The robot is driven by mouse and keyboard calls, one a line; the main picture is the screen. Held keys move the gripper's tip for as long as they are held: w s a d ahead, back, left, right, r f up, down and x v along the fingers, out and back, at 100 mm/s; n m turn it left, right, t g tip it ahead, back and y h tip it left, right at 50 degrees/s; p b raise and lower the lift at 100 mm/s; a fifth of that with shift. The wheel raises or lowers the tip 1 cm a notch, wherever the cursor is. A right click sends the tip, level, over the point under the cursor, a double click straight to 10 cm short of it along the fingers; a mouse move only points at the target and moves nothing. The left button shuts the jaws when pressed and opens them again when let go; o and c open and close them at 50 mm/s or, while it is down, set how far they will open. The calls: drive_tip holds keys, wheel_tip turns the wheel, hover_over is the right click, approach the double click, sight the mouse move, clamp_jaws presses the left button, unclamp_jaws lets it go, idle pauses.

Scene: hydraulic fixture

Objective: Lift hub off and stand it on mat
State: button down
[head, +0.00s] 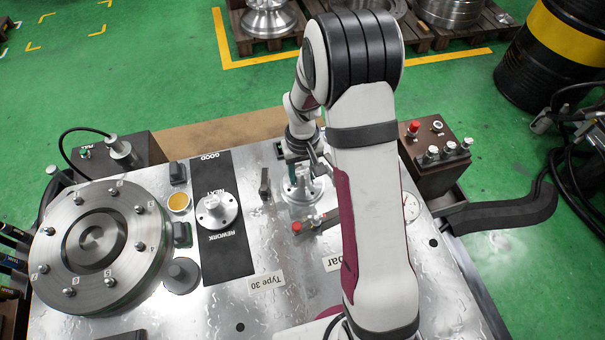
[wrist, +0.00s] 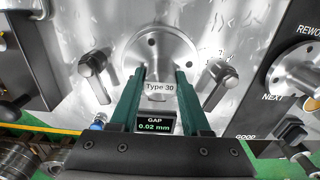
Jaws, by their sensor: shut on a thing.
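The hub (head: 303,190) is a silver round flange with bolt holes, sitting on the metal fixture plate. In the wrist view its flange (wrist: 160,52) lies at the far end of my fingers. My gripper (wrist: 160,80) has its two green fingers shut on the hub's middle part; the grip itself is partly hidden. In the head view my gripper (head: 299,160) is above the hub, partly behind my arm. The black mat (head: 228,262) reads GOOD, NEXT and REWORK. Another silver hub (head: 216,211) stands upright on its NEXT area.
Black clamp levers (wrist: 92,64) (wrist: 222,72) flank the gripped hub. A display (wrist: 155,125) reads GAP 0.02 mm. A large bolted disc (head: 100,240) stands left of the mat. A control box (head: 432,150) is at the right. The mat's GOOD and REWORK areas look clear.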

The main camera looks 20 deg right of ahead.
sight(301, 172)
drive_tip(key=shift+r, duration=2.15)
drive_tip(key=shift+w+a, duration=0.15)
drive_tip(key=shift+w, duration=0.05)
drive_tip(key=w+a+r, duration=0.6)
drive_tip(key=w+a, duration=0.2)
drive_tip(key=a, duration=0.1)
drive_tip(key=a+f, duration=0.2)
drive_tip(key=a, duration=0.2)
drive_tip(key=w+a+f, duration=0.1)
drive_tip(key=a+f, duration=0.1)
drive_tip(key=a, duration=0.2)
drive_tip(key=w+a+f, duration=0.1)
drive_tip(key=a+f, duration=0.1)
drive_tip(key=a, duration=0.2)
drive_tip(key=shift+a+f, duration=0.15)
drive_tip(key=shift+f, duration=1.95)
drive_tip(key=shift+f, duration=0.1)
